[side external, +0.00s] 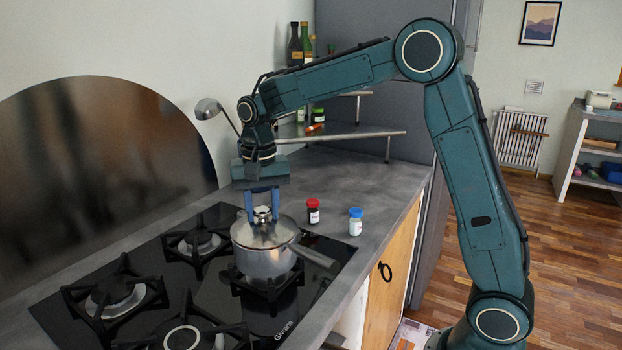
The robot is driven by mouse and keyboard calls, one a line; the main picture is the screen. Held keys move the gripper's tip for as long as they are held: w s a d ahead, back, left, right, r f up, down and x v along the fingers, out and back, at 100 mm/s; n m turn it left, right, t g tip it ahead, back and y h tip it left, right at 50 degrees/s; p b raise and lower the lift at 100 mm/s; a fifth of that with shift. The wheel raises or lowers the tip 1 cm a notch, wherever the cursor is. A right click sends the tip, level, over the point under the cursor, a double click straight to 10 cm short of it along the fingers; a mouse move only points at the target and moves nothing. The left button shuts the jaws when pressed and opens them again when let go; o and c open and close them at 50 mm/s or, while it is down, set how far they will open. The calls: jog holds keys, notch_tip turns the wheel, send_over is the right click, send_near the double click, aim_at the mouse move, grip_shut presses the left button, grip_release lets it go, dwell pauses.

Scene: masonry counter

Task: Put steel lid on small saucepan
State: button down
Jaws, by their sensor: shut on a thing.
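The small saucepan (268,262) is shiny steel and stands on the far right burner of the black hob, its handle (312,256) pointing right toward the front edge. The steel lid (262,233) is at the top of the saucepan and looks level. My gripper (262,208) is directly above it, pointing down, with its blue fingers shut on the lid's knob. I cannot tell whether the lid rests fully on the rim or hovers just over it.
A red-capped jar (313,211) and a blue-capped jar (355,222) stand on the counter right of the saucepan. A metal rail shelf (345,136) and a ladle (208,109) are behind. Other burners (115,295) are empty. Bare counter (375,180) lies at the right.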

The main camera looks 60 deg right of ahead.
jog(key=shift+f, duration=0.25)
jog(key=c, duration=0.8)
grip_release()
jog(key=shift+c, duration=0.2)
notch_tip(320, 180, up, 14)
jog(key=shift+s, duration=0.1)
